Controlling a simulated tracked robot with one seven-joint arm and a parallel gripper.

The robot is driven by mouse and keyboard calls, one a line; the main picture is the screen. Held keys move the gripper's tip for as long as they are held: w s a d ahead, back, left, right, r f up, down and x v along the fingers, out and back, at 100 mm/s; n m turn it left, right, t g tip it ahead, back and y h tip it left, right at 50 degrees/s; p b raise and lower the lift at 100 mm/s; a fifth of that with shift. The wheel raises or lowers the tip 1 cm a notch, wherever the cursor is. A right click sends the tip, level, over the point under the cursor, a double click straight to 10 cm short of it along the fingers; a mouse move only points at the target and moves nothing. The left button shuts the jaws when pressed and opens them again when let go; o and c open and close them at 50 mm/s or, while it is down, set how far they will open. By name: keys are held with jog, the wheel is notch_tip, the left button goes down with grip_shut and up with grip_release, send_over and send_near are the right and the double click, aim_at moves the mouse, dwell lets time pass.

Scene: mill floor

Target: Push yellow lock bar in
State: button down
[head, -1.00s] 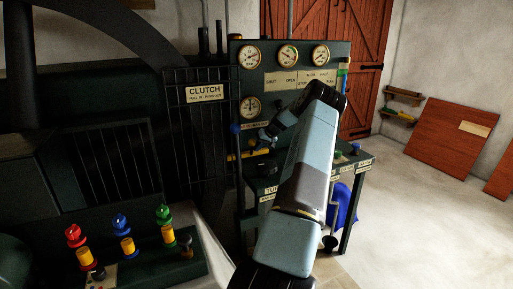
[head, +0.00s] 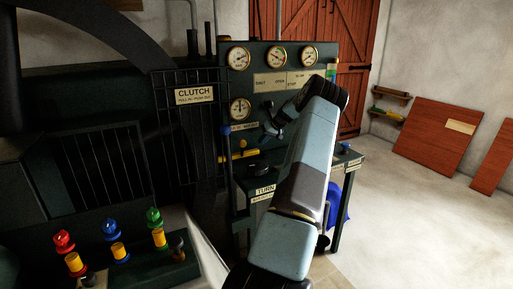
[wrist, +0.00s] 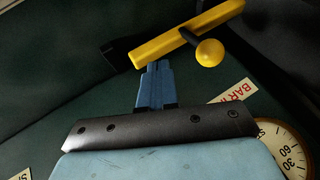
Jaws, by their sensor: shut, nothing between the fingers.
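The yellow lock bar (head: 240,155) lies across the lower left of the dark green gauge panel in the head view. In the wrist view the yellow bar (wrist: 170,45) runs tilted across the top, with a round yellow knob (wrist: 209,52) beside it and a black bracket at its left end. My gripper (wrist: 155,66) is shut and empty, its blue fingertips just below the bar's left part in the picture. Whether they touch the bar I cannot tell. In the head view my gripper (head: 270,136) is small and dark, right of the bar and partly hidden by my wrist.
Gauges (head: 277,56) line the panel (head: 330,55). A black cage with a CLUTCH sign (head: 194,95) stands left. A bench with a TURN sign (head: 264,191) juts out below. A lamp console (head: 140,265) is at front left. Floor (head: 420,220) is clear at right.

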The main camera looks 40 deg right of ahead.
jog(key=shift+v, duration=1.8)
